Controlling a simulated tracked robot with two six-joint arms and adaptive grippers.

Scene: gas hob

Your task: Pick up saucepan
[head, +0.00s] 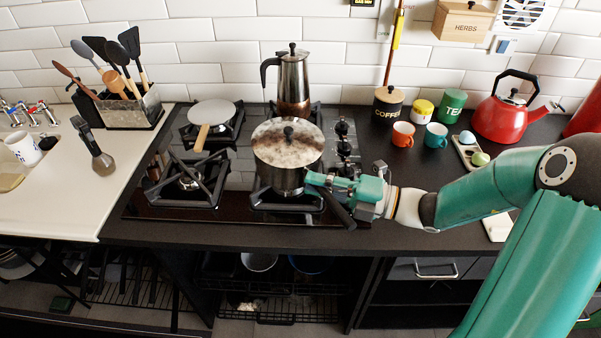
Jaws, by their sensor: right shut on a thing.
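The saucepan (280,177) is a steel pot with a mottled lid and a black knob. It is over the front right burner of the gas hob (235,209), and I cannot tell if it touches the grate. Its dark handle (339,208) points to the front right. My right gripper (318,184) is at the pan's right side and is shut on the saucepan near the base of its handle. The fingertips are partly hidden against the pan. My left gripper is not in view.
A moka pot (293,82) stands behind the saucepan. A pan with a wooden handle (211,114) sits on the back left burner. Orange (402,136) and teal (435,136) mugs, canisters and a red kettle (508,112) stand to the right. The front left burner (188,182) is bare.

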